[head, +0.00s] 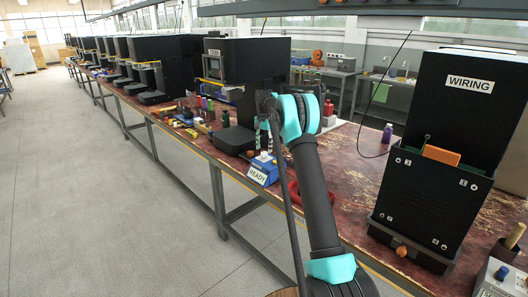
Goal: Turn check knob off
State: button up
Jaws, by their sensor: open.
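I cannot tell for certain which part is the check knob; no knob carries a readable check label. A blue box with a READY sign (263,171) stands at the front edge of the workbench. My gripper (267,143) is open, small in the picture and partly hidden by my own arm. It points down just above or behind the blue box; contact cannot be told. A black cabinet marked WIRING (405,205) stands to the right, with a round orange-brown knob (402,251) low on its front and small silver fittings at its corners.
The red-brown workbench (345,165) runs away to the far left with several black machines (150,50) on it. A grey box (497,280) sits at the lower right. The floor (110,200) at left is clear.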

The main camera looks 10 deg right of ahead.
aim_at(264, 155)
jog(key=shift+f, duration=1.25)
jog(key=shift+c, duration=0.2)
jog(key=c, duration=1.1)
